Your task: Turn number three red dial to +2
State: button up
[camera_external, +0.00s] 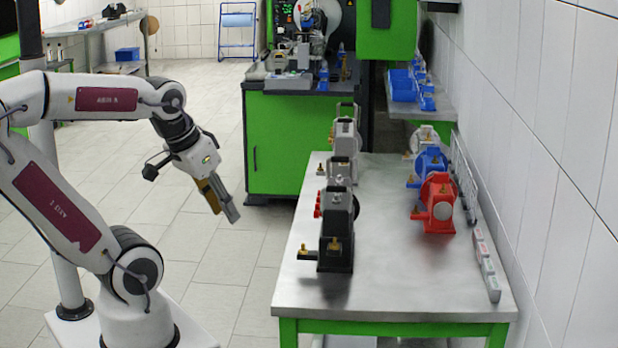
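Several small red dials (318,205) show at the left side of the pump row on the table, just behind the black pump (337,228). They are tiny and close together, so I cannot tell which is number three or read any setting. My gripper (226,212) hangs in the air left of the table, pointing down and slightly right, clear of the dials. Its two fingers look close together, one brownish and one grey. I see nothing held, but the angle hides whether they are open or shut.
The steel table (400,290) also carries grey pumps (344,145), a red pump (438,205), a blue pump (430,163) and grey boxes (487,265) along the wall. A green cabinet (285,145) stands behind. The table's middle is clear.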

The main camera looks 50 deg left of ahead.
jog(key=w+a+f+n+g+y, duration=0.1)
jog(key=w+a+f, duration=0.25)
jog(key=a, duration=0.45)
jog(key=w+a+f+n+g+y, duration=0.1)
jog(key=w+a+f, duration=0.1)
jog(key=a+f, duration=0.4)
jog(key=w+a+f+n+g+y, duration=0.1)
jog(key=w+a+f, duration=0.2)
jog(key=a, duration=0.6)
jog(key=w+a+f+m+t, duration=0.1)
jog(key=w+a+f+t, duration=0.3)
jog(key=w+a+f, duration=0.55)
jog(key=w+d+f+m+t+h, duration=0.2)
jog(key=w+d+t+h, duration=0.3)
jog(key=w+d+h, duration=0.3)
jog(key=s+d+r+t+h, duration=0.1)
jog(key=s+d+r+h, duration=0.2)
jog(key=d+r+h, duration=0.5)
jog(key=d+r, duration=0.3)
jog(key=r, duration=0.2)
jog(key=shift+s+d+m, duration=0.25)
jog(key=shift+d+m, duration=0.15)
